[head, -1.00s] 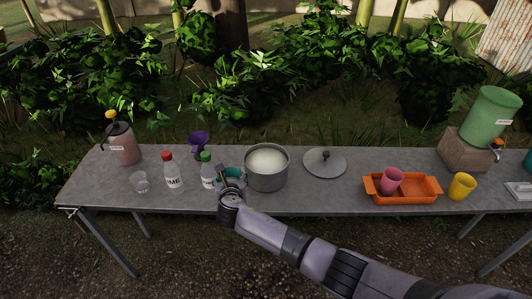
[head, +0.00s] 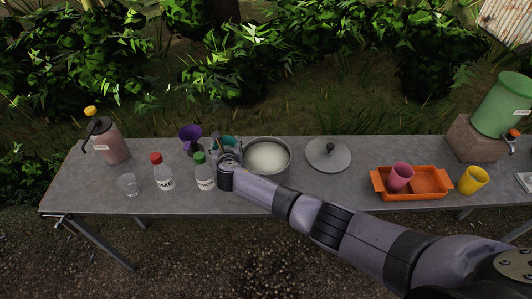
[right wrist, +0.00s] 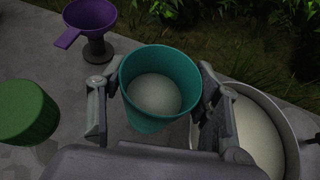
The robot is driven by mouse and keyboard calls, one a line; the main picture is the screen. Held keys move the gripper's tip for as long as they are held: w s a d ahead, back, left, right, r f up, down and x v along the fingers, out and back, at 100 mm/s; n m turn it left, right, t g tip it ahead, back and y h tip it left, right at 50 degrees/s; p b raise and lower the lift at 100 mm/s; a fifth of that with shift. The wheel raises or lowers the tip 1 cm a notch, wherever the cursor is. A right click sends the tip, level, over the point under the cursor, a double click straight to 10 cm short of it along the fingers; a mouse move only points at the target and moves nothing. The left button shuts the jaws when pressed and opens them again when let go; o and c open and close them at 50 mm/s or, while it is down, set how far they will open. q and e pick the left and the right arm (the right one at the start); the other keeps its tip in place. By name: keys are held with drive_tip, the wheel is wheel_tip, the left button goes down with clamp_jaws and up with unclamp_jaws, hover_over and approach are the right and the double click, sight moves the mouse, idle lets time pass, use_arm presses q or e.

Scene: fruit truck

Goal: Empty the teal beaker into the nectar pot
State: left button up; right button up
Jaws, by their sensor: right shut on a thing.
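My right gripper (head: 227,152) is shut on the teal beaker (head: 232,141), just left of the pot. In the right wrist view the beaker (right wrist: 148,122) is upright between the two fingers (right wrist: 155,98), with pale liquid inside. The grey nectar pot (head: 284,172) stands open on the table with pale, whitish liquid in it. Its rim (right wrist: 285,112) shows at the right of the wrist view, partly behind the right finger. The beaker's base is hidden, so its height above the table is unclear. My left gripper is not in view.
A green-capped bottle (head: 204,176), a red-capped bottle (head: 163,178) and a clear glass (head: 129,186) stand left of the gripper. A purple funnel (head: 190,133) stands behind. A pot lid (head: 328,156) and an orange tray (head: 424,197) are to the right.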

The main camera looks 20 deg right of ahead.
drive_tip(key=shift+r, duration=0.1)
drive_tip(key=shift+d+r, duration=0.1)
drive_tip(key=shift+d, duration=0.05)
drive_tip(key=shift+d+r+m+y+p, duration=0.4)
drive_tip(key=shift+d+r+m, duration=0.1)
drive_tip(key=shift+r, duration=0.1)
drive_tip(key=shift+s+d+r, duration=0.2)
drive_tip(key=shift+d+r, duration=0.05)
drive_tip(key=shift+r, duration=0.05)
drive_tip(key=shift+s+d+r+m+t+y, duration=0.1)
drive_tip(key=shift+d+r+m+t+y, duration=0.05)
drive_tip(key=shift+r+m+t+y, duration=0.15)
drive_tip(key=shift+d+r+m+y, duration=0.3)
drive_tip(key=shift+d+r+m, duration=0.15)
drive_tip(key=shift+r, duration=0.2)
drive_tip(key=shift+s+d+r+m+t+y+b, duration=0.2)
drive_tip(key=shift+d+m+t+b, duration=0.15)
drive_tip(key=shift+d+b, duration=0.2)
drive_tip(key=shift+s+d+r+m+t+y+b, duration=0.1)
drive_tip(key=shift+s+d+m+t+y+b, duration=0.15)
drive_tip(key=shift+d+b, duration=0.2)
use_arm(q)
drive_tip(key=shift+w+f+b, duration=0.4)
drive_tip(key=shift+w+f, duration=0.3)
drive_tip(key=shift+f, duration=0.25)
use_arm(e)
drive_tip(key=shift+d+r+m, duration=0.2)
drive_tip(key=shift+d+m, duration=0.05)
drive_tip(key=shift+m, duration=0.1)
